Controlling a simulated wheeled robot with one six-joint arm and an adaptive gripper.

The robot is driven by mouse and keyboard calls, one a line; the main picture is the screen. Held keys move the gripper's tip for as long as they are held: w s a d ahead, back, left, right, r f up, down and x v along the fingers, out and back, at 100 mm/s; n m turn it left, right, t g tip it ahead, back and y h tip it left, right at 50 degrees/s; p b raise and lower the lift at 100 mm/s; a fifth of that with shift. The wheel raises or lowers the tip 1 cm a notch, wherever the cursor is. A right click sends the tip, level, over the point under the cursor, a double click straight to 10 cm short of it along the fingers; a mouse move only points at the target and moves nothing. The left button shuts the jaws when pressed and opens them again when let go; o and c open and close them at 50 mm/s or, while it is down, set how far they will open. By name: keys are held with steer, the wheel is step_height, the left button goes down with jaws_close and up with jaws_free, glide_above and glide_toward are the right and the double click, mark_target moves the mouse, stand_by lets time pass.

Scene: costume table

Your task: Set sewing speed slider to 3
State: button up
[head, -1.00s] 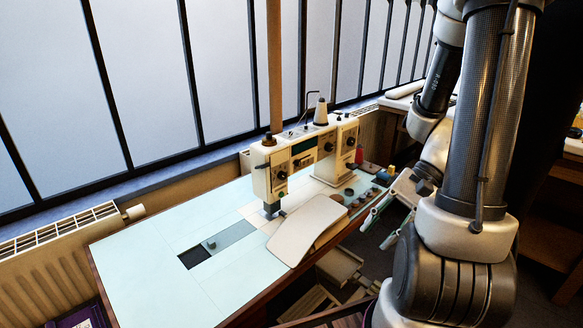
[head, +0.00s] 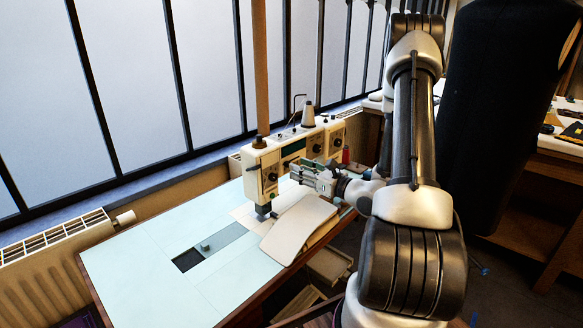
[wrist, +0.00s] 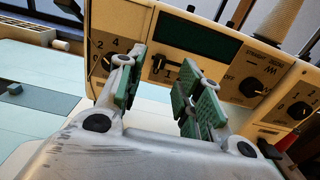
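The white sewing machine (head: 258,160) stands on the pale table, and its front panel (wrist: 222,66) fills the upper part of the wrist view. A small dark tab (wrist: 158,62) sits on the panel above printed figures 0 and 1. It looks like the slider, near the 0 end; the rest of its scale is hidden behind my right finger. My gripper (wrist: 165,98) has two green-padded fingers spread apart with nothing between them. In the head view my gripper (head: 306,176) is just in front of the panel; I cannot tell whether it touches.
A dial (wrist: 107,62) marked 2 and 4 is left of the tab. A thread cone (head: 308,115) stands on top. The cream extension plate (head: 298,228) lies below my gripper.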

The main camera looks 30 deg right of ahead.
mark_target(287, 164)
steer(key=x, duration=0.4)
jaws_close()
